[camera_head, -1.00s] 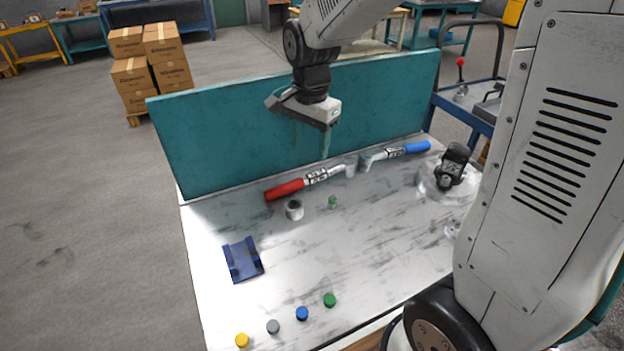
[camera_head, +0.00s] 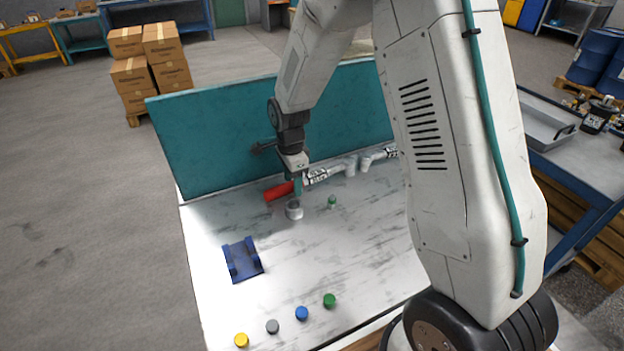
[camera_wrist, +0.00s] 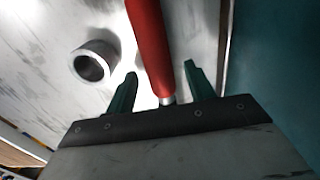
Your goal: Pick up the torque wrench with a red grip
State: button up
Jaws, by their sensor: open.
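The torque wrench with a red grip (camera_head: 279,191) lies on the white worktable near the teal back panel. Its silver shaft and head (camera_head: 330,173) point right. My gripper (camera_head: 298,186) is over the wrench, at the right end of the red grip. In the wrist view the red grip (camera_wrist: 149,45) runs between the two green fingers of my gripper (camera_wrist: 157,85). The fingers are open, with a gap on each side of the wrench. Part of the wrench is hidden behind my gripper.
A grey metal ring (camera_head: 294,210) stands close in front of the wrench; it also shows in the wrist view (camera_wrist: 93,63). A teal panel (camera_head: 225,145) closes the back. A blue holder (camera_head: 243,259) and several coloured caps lie in front.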

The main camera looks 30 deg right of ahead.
jog(key=shift+f, duration=0.75)
grip_shut()
jog(key=shift+r, duration=0.15)
jog(key=shift+r, duration=0.65)
notch_tip(320, 180, up, 2)
jog(key=shift+s+d+r, duration=0.1)
jog(key=shift+s+r, duration=0.05)
jog(key=shift+r, duration=0.05)
jog(key=s+d, duration=0.2)
jog(key=s, duration=0.2)
jog(key=s+d, duration=0.2)
jog(key=s, duration=0.3)
jog(key=s+d+r, duration=0.1)
jog(key=s+d, duration=0.1)
jog(key=s, duration=0.3)
jog(key=shift+s, duration=0.25)
